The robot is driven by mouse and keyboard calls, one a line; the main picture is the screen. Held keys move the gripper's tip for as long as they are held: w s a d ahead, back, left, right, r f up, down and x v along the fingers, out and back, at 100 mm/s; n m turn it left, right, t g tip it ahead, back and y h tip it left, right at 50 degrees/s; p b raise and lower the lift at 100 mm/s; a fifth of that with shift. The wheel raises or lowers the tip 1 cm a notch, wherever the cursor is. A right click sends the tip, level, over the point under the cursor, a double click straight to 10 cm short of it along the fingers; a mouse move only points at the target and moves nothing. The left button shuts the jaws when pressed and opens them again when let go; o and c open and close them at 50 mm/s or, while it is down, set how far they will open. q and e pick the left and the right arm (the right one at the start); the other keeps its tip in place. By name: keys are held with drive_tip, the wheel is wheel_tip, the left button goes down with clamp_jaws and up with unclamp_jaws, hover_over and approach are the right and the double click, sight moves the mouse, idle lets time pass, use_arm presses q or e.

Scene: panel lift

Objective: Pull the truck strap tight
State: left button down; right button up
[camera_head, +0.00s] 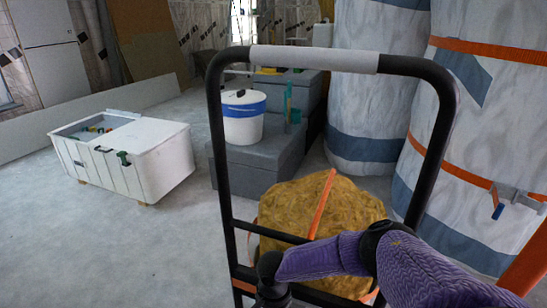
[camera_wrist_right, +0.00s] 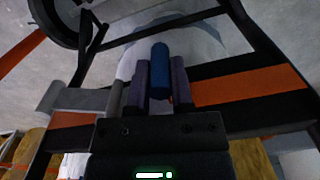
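The hand truck (camera_head: 441,140) stands upright in front of me, with a black tube frame and a pale grip on top. A brown lumpy load (camera_head: 345,215) sits behind its frame with an orange strap (camera_head: 321,205) over it. In the right wrist view the orange strap (camera_wrist_right: 250,88) crosses the dark frame, beside a grey metal buckle part (camera_wrist_right: 62,98). A blue handle (camera_wrist_right: 160,70) stands between the fingers of my right gripper (camera_wrist_right: 160,88), which close on it from both sides with no clear gap. My left gripper is out of view.
A white open-topped chest (camera_head: 150,165) stands on the left. A white bucket (camera_head: 243,125) sits on a grey box (camera_head: 262,165) behind the truck. Tall wrapped rolls (camera_head: 370,90) with orange straps stand close on the right. The left floor is clear.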

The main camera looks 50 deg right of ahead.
clamp_jaws()
idle(1.0)
